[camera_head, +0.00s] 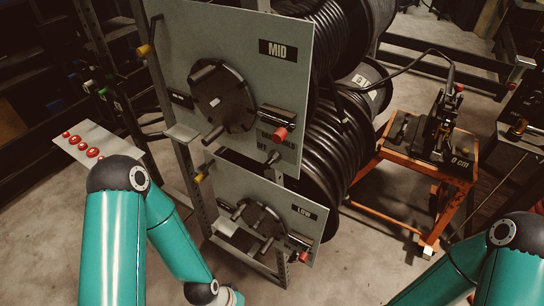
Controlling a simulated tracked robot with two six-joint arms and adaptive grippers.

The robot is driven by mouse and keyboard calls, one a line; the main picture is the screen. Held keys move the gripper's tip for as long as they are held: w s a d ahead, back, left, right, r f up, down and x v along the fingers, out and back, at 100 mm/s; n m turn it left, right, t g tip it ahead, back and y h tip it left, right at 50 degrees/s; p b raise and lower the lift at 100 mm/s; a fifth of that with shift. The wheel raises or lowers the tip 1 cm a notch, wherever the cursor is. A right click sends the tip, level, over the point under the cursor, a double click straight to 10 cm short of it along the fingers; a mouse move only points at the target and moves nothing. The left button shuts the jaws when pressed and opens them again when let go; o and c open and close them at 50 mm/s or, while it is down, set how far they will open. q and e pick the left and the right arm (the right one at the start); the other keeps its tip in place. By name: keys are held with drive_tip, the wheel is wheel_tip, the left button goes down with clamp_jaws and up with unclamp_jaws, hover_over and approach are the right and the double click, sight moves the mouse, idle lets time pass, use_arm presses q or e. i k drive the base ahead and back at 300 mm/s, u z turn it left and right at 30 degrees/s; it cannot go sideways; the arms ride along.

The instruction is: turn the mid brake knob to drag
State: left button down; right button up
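The MID panel (230,28) is a grey upright plate at top centre with a black "MID" label. The mid brake knob (280,134) has a red end and sits on a dark fitting at the panel's lower right. Small lettering lies below it, partly covered by the knob, and I cannot read its pointing position. Left of it is a round black crank disc (222,98) with handles. My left arm reaches down to the bottom edge, left of the LOW panel, and my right arm enters at the lower right. Neither gripper shows in the frame.
Below is the LOW panel (300,192) with its own disc and red-ended knob (304,256). Black hose reels (335,140) stand behind the panels. An orange cart (458,184) carries a machine at right. A plate with red buttons (92,152) is at left.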

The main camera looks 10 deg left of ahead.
sight(274, 156)
drive_tip(key=z, duration=0.3)
drive_tip(key=k, duration=1.3)
drive_tip(key=u, duration=0.8)
drive_tip(key=i, duration=1)
drive_tip(key=z, duration=0.05)
